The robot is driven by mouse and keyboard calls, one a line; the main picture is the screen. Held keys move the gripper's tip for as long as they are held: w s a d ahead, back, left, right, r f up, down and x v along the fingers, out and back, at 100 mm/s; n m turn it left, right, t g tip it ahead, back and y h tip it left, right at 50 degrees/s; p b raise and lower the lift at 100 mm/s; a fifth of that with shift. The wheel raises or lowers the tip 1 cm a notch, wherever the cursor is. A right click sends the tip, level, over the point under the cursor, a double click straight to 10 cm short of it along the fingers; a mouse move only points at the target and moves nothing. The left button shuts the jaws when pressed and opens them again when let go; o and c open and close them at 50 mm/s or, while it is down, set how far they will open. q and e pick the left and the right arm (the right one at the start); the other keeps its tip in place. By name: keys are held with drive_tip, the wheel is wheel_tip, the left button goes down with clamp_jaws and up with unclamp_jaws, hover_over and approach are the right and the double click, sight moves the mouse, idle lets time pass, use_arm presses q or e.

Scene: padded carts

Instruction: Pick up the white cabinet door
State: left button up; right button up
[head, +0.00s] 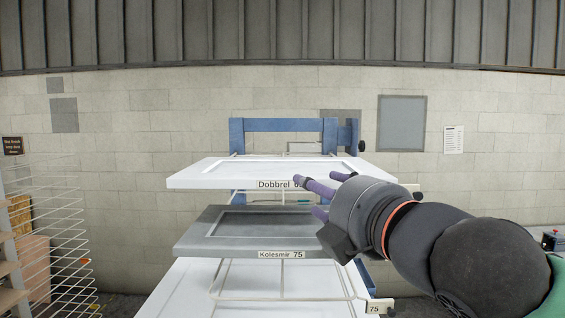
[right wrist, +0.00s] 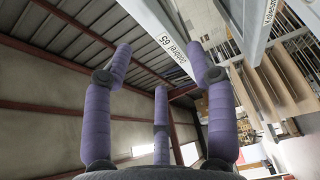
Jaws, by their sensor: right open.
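A white cabinet door (head: 235,172) with a recessed panel lies flat on the top level of a rack, its front label reading "Dobbrel" and partly hidden by my fingers. Its edge, labelled "Dobbrel 65", crosses the right wrist view (right wrist: 150,22). My right gripper (head: 319,191) comes in from the right, its purple fingers in front of the door's front edge, right of centre. The right wrist view shows its fingers (right wrist: 160,65) spread and empty, with the door edge beyond them. I cannot tell whether they touch it. My left gripper is not in view.
A grey door (head: 225,245) labelled "Kolesmir 75" lies just below, with a small gap. Another white door (head: 180,290) lies lower. The blue rack frame (head: 277,125) stands behind. A wire shelf (head: 60,240) with boxes is at left.

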sight(292, 175)
drive_tip(key=p+x, duration=0.2)
drive_tip(key=x, duration=0.8)
drive_tip(key=shift+w+a, duration=0.25)
drive_tip(key=shift+a, duration=0.05)
drive_tip(key=shift+s+d, duration=0.1)
drive_tip(key=shift+s, duration=0.05)
drive_tip(key=c, duration=0.3)
clamp_jaws()
drive_tip(key=shift+r, duration=0.2)
